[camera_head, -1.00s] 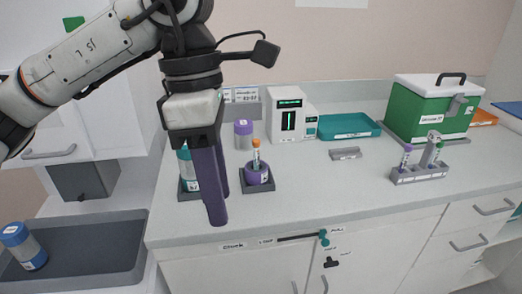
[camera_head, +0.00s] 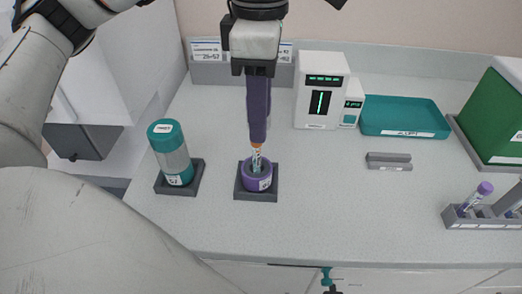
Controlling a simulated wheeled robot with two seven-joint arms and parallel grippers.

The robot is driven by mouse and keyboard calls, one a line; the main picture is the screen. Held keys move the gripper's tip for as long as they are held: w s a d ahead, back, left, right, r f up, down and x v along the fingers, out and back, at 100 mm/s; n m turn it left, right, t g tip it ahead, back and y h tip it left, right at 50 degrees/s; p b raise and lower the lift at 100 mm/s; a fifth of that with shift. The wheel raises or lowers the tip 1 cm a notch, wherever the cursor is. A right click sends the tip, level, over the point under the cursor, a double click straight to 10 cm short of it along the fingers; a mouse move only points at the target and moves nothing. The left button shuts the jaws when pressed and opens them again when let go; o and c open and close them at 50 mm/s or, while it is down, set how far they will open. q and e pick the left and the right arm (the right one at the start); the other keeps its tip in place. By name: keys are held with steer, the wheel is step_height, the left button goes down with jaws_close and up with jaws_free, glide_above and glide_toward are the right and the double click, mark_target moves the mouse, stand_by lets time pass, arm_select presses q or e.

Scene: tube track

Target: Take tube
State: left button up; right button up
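A thin tube (camera_head: 257,160) with an orange cap stands upright in a purple round holder (camera_head: 258,183) on a dark square base, in the middle of the head view. My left gripper (camera_head: 258,141) points straight down right above it. Its purple fingers overlap one another from this side, and their tips are at the orange cap. The gap between the fingers is hidden, so I cannot tell whether they grip the cap. A second tube with a purple cap (camera_head: 485,189) stands in a grey rack (camera_head: 482,222) at the right edge. My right gripper is not in view.
A teal-capped bottle (camera_head: 171,153) stands on a dark base left of the holder. Behind are a white device (camera_head: 321,90), a teal tray (camera_head: 405,118) and a green box (camera_head: 495,110). A small grey block (camera_head: 389,161) lies before the tray. The counter's front middle is clear.

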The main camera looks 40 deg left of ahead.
arm_select(q)
glide_above(257, 160)
steer(key=f, duration=0.4)
steer(key=f+p, duration=0.1)
steer(key=f, duration=0.1)
steer(key=shift+w+a, duration=0.25)
steer(key=shift+a, duration=0.05)
steer(key=shift+f, duration=0.25)
steer(key=shift+c, duration=0.5)
steer(key=c, duration=0.8)
